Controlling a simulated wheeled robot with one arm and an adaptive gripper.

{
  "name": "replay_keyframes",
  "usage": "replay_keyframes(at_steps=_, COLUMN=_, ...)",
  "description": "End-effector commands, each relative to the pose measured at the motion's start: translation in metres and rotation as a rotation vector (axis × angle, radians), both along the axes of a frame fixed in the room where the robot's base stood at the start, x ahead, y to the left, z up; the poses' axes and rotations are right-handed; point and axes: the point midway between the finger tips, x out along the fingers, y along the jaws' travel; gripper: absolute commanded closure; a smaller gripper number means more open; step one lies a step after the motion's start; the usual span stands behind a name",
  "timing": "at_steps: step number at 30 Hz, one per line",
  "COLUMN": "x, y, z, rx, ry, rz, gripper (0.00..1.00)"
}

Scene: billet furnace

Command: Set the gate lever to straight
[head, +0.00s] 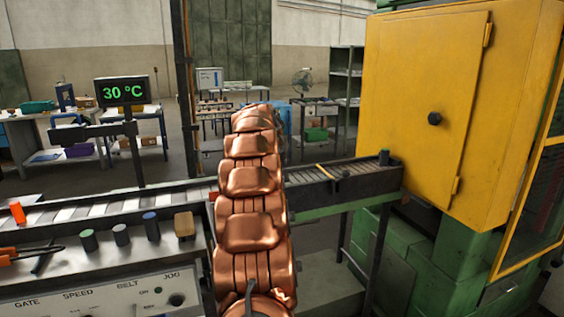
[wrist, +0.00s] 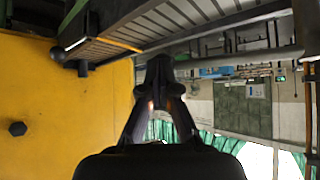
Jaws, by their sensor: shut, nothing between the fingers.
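The GATE label is on the front of the grey control panel (head: 110,283), at the lower left of the head view. No lever shows clearly above that label. An orange upright piece (head: 17,212) stands at the left edge by the conveyor, and I cannot tell whether it is the gate lever's handle. My gripper (wrist: 163,85) shows in the wrist view, its fingertips together with nothing between them. It is in the air, apart from the panel. In the head view my copper arm hides the gripper.
The conveyor (head: 110,205) runs behind the panel towards the yellow cabinet (head: 418,110). Small cylinders, including a green one (head: 88,239), and a tan block (head: 184,225) stand on the panel's top. An orange-handled tool (head: 8,255) lies at its left. A display (head: 122,91) reads 30 °C.

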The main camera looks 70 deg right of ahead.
Motion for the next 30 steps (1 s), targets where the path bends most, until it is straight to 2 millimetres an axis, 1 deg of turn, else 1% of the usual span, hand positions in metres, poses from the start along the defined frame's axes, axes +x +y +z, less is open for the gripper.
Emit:
replay_keyframes(at_steps=4, x=0.001, y=0.004, z=-0.001, rx=-0.001, ry=0.0, rz=0.001, gripper=1.0)
replay_keyframes(at_steps=7, x=0.001, y=0.011, z=0.0, rx=-0.002, ry=-0.001, rz=0.002, gripper=1.0)
replay_keyframes(at_steps=15, x=0.001, y=0.041, z=0.004, rx=-0.002, ry=-0.001, rz=0.006, gripper=1.0)
replay_keyframes(at_steps=21, x=-0.003, y=0.069, z=0.035, rx=-0.005, ry=-0.002, rz=0.006, gripper=1.0)
replay_keyframes(at_steps=27, x=-0.007, y=0.094, z=0.06, rx=-0.004, ry=-0.002, rz=0.006, gripper=1.0)
replay_keyframes(at_steps=30, x=-0.008, y=0.103, z=0.07, rx=-0.005, ry=-0.002, rz=0.006, gripper=1.0)
